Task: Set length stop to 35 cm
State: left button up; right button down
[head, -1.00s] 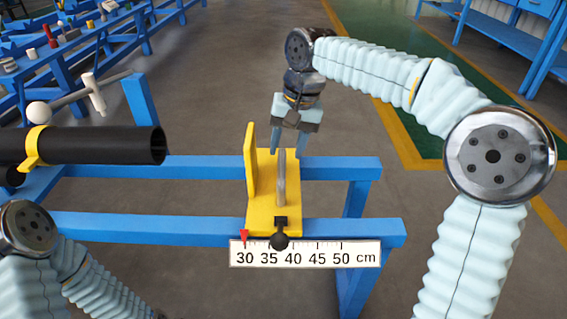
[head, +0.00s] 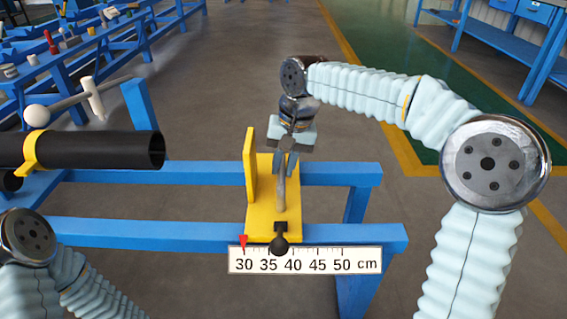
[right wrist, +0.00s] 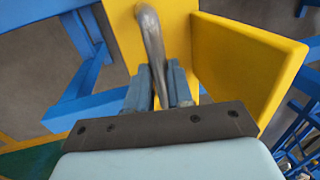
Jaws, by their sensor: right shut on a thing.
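The yellow length stop (head: 262,218) sits across two blue rails, with its upright plate (head: 250,170) on the left. Its red pointer (head: 243,242) is at the 30 mark of the white scale (head: 305,261). A black knob (head: 280,244) is at its front. My right gripper (head: 286,165) is shut on the grey handle (head: 281,193) of the stop; the right wrist view shows the handle (right wrist: 151,38) between the fingers (right wrist: 160,88). My left arm shows at the lower left, but its gripper is out of view.
A black pipe (head: 100,150) with a yellow clamp (head: 36,150) ends left of the stop. A white-headed mallet (head: 93,98) lies behind it. The blue rails (head: 335,174) are clear right of the stop. Blue benches stand at the back.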

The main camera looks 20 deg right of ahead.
jog(key=d, duration=0.1)
jog(key=s+d, duration=0.1)
jog(key=d, duration=0.1)
jog(key=d+p, duration=0.1)
jog(key=d, duration=0.1)
jog(key=shift+s, duration=0.25)
jog(key=c, duration=1)
grip_release()
jog(key=shift+r, duration=0.1)
